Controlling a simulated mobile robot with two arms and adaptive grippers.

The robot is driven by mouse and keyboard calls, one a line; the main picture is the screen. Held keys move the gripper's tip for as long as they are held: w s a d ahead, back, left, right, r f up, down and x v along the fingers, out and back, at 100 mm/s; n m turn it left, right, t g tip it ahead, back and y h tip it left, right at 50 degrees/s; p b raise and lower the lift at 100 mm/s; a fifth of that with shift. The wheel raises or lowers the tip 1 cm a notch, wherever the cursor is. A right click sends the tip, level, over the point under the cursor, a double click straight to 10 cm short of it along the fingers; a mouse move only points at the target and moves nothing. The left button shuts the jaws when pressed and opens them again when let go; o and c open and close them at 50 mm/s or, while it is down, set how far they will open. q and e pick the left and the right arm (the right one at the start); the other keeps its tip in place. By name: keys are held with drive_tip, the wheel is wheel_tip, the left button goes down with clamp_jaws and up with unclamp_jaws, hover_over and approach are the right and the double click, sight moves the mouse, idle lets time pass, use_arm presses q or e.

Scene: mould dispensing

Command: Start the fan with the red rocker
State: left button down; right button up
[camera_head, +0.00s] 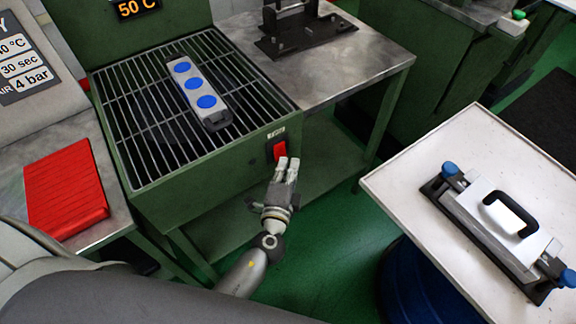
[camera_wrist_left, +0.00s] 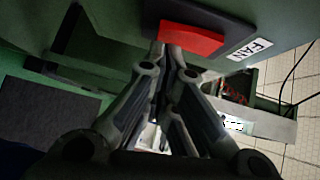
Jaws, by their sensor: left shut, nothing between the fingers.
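The red rocker (camera_head: 280,151) sits in a dark plate on the front face of the green cooling unit (camera_head: 222,195), under a small white label. In the left wrist view the red rocker (camera_wrist_left: 191,39) is right at my fingertips, beside a label reading FAN. My left gripper (camera_head: 288,162) is shut and empty, its fingertips at the rocker's lower edge. In the left wrist view the fingertips (camera_wrist_left: 172,62) appear to overlap or touch the rocker; contact is hard to tell. My right gripper is not in view.
A mould with three blue discs (camera_head: 196,90) lies on the unit's grille (camera_head: 140,100). A red slotted block (camera_head: 65,190) lies on the left table. A white-topped table (camera_head: 400,180) on the right carries a handled metal plate (camera_head: 490,215). A blue drum (camera_head: 410,285) stands below it.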

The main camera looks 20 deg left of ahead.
use_arm(q)
drive_tip(key=s+b, duration=0.1)
drive_tip(key=s, duration=1)
drive_tip(key=shift+s+d+b, duration=0.25)
drive_tip(key=shift+d+b, duration=0.1)
drive_tip(key=shift+d, duration=0.1)
idle(0.4)
